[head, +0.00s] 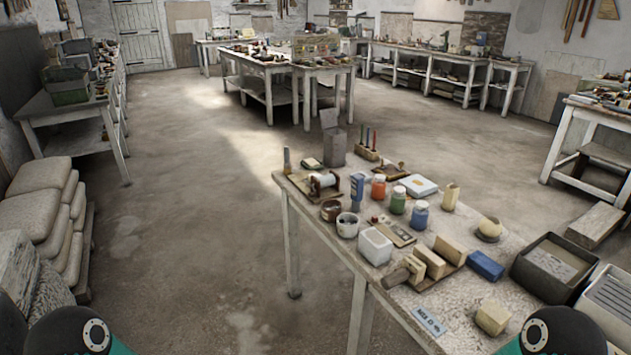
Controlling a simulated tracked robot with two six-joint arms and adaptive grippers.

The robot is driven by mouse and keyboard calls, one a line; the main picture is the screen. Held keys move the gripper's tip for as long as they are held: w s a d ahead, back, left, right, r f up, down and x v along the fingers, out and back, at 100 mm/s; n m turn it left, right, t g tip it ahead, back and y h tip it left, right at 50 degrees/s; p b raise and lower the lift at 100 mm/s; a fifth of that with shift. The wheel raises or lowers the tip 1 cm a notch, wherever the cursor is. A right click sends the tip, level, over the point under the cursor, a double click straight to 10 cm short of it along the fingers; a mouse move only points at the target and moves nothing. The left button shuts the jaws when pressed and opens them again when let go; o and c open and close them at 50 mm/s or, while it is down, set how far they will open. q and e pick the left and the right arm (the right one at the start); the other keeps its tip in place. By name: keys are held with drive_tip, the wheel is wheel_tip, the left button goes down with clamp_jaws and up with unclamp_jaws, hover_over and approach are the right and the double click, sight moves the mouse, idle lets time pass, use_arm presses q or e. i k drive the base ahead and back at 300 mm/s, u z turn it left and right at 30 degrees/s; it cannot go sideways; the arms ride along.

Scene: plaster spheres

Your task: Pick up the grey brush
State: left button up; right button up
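The near worktable (470,225) is crowded with small things. I cannot pick out a grey brush for certain among them. A thin upright piece (286,161) stands at the table's far left corner; it is too small to tell what it is. A wooden holder (366,153) with several thin upright tools is at the back edge. A small brown-yellow item (390,171) lies in front of it; its kind is unclear. Neither gripper shows; only teal and black parts of my arms show at the bottom corners.
Several jars (398,200), a white tub (375,246), pale blocks (450,250), a blue block (485,265) and a dark tray (553,269) crowd the table. Stacked sacks (42,205) stand at left. The floor (190,235) between sacks and table is clear.

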sight(287, 164)
drive_tip(key=z, duration=0.05)
drive_tip(key=i, duration=1)
drive_tip(key=u, duration=0.05)
